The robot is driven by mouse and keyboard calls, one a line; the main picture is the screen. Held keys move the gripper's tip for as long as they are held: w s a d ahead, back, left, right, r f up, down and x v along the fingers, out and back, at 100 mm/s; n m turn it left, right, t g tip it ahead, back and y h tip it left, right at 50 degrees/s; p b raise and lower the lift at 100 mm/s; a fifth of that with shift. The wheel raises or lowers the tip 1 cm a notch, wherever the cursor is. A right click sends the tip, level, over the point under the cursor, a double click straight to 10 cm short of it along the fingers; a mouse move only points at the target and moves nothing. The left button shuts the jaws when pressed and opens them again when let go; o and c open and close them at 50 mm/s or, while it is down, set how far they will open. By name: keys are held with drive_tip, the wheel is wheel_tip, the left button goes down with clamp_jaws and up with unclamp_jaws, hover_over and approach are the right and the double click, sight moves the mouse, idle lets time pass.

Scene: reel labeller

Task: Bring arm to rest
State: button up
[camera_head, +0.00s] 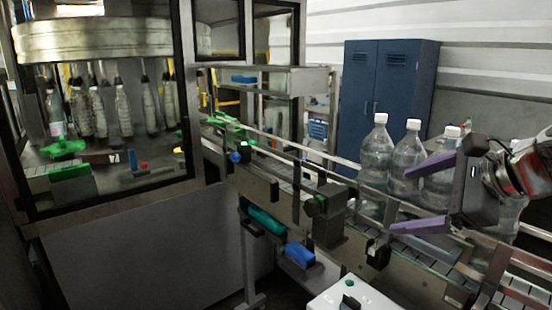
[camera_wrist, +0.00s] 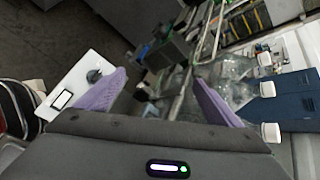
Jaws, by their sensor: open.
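My gripper (camera_head: 428,196) is at the right of the head view, with its two purple fingers spread apart and nothing between them. It is in front of the clear bottles on the conveyor. In the wrist view my gripper (camera_wrist: 158,95) also shows open and empty, with the conveyor and floor beyond the fingers. The bottles (camera_head: 375,160) have white caps and stand upright in a row. Part of the row is hidden behind my gripper and arm. Bottles (camera_wrist: 235,75) also show beside the right finger in the wrist view.
The conveyor (camera_head: 270,170) with its guide rails runs from the glazed machine (camera_head: 95,100) to the lower right. A white control box (camera_head: 352,297) stands in front, with a green button and a dark knob. A blue cabinet (camera_head: 385,85) stands behind the bottles.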

drive_tip(key=w+a+f+n, duration=0.1)
drive_tip(key=a+f+n, duration=0.15)
drive_tip(key=a, duration=0.25)
drive_tip(key=s+a+f+n+g+h, duration=0.2)
drive_tip(key=s+f+n, duration=0.6)
drive_tip(key=f+n, duration=0.1)
drive_tip(key=s+a+f+n+g+h, duration=0.1)
drive_tip(key=s+a+f+n+h, duration=0.2)
drive_tip(key=s+f+n, duration=0.5)
wheel_tip(320, 180, down, 3)
drive_tip(key=shift+s+r+n+g, duration=0.1)
drive_tip(key=shift+s+n+g, duration=0.3)
drive_tip(key=shift+n, duration=0.75)
